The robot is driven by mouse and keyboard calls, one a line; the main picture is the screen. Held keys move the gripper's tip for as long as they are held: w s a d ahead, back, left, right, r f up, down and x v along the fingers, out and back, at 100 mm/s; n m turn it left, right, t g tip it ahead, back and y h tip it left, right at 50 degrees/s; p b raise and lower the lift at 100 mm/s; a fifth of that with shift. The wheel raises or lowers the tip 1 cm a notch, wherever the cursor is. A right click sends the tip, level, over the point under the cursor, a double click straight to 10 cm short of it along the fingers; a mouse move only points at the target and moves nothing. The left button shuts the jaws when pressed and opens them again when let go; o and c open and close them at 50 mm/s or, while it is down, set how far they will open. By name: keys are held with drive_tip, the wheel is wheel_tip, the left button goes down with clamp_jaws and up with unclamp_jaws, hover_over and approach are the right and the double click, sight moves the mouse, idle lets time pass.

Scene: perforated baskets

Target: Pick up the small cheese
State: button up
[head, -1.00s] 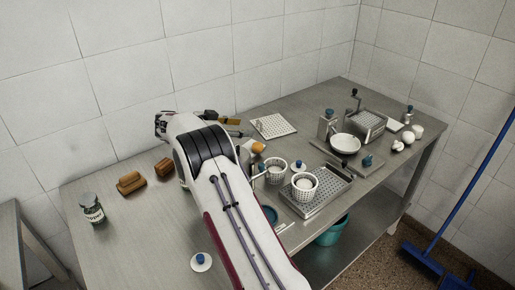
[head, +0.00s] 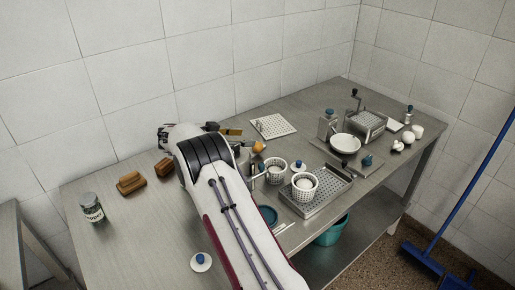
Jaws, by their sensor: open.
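My arm crosses the table from the bottom and hides most of its own far end. My gripper (head: 254,168) shows only in part, just right of the arm and close to the left perforated basket (head: 277,178); it is open. A white perforated basket (head: 304,194) stands to the right on a perforated steel tray. Pale round contents show in both baskets, but I cannot tell for certain which is the small cheese. A small orange-yellow piece (head: 259,147) lies behind the gripper, partly hidden.
Brown blocks (head: 131,183) and a lidded jar (head: 92,208) stand at left. A perforated plate (head: 273,125) lies at the back. A white bowl (head: 345,144), a steel box (head: 368,124) and white balls (head: 397,145) stand at right. The front left table is mostly clear.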

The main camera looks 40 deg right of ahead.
sight(258, 143)
wheel_tip(258, 143, down, 4)
drive_tip(key=shift+r, duration=0.2)
drive_tip(key=shift+d+f, duration=0.25)
drive_tip(key=shift+d, duration=0.35)
drive_tip(key=shift+x, duration=3.15)
drive_tip(key=c, duration=1.2)
drive_tip(key=shift+r, duration=0.15)
drive_tip(key=shift+c, duration=0.2)
drive_tip(key=shift+r, duration=4.95)
